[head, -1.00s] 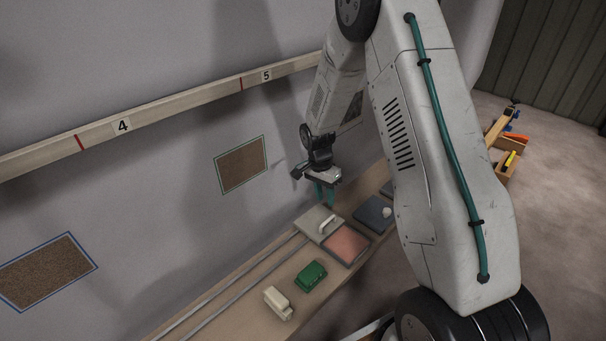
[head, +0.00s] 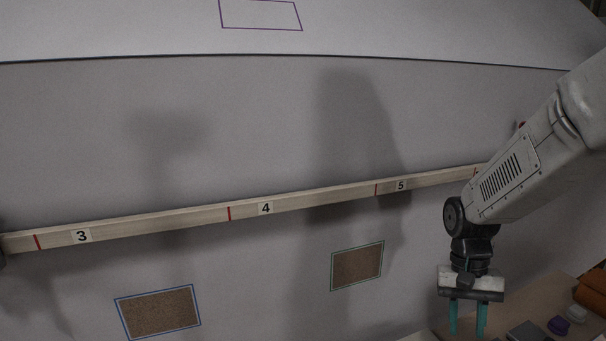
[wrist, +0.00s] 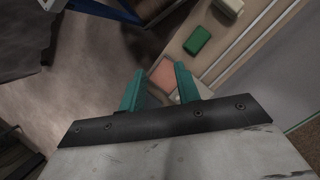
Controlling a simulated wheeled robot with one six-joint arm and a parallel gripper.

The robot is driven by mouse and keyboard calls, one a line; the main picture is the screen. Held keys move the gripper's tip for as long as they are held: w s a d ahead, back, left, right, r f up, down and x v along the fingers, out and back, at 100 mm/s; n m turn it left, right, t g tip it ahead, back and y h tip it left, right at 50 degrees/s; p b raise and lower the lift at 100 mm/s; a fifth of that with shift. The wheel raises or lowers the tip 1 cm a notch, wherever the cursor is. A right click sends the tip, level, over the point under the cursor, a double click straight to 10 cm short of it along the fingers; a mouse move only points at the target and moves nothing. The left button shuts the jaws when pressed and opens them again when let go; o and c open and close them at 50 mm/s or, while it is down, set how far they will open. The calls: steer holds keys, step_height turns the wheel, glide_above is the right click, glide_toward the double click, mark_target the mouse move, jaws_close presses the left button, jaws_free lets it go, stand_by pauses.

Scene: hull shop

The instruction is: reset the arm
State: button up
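My gripper (head: 468,318) hangs at the lower right of the head view, its two teal fingers pointing down. The fingers stand apart with nothing between them. In the wrist view my gripper (wrist: 159,82) is also open and empty. Beyond its fingertips, below, lie a salmon-coloured pad (wrist: 163,74) and a green block (wrist: 197,40) on a wooden bench. My arm bends down from the right edge of the head view.
A numbered wooden rail (head: 330,198) runs along the grey hull wall. Brown patches outlined in blue (head: 158,312) and green (head: 357,266) are on the wall. The bench (head: 535,300) at lower right carries a purple item (head: 558,325) and an orange-brown item (head: 592,291). A cream block (wrist: 230,6) lies past the green one.

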steer(key=s+a+r+n+t, duration=0.2)
steer(key=s+r, duration=0.5)
steer(key=s, duration=0.1)
steer(key=s+a+r+n+t, duration=0.2)
steer(key=s+a+r+t, duration=0.1)
steer(key=s+r, duration=0.5)
steer(key=shift+s, duration=0.6)
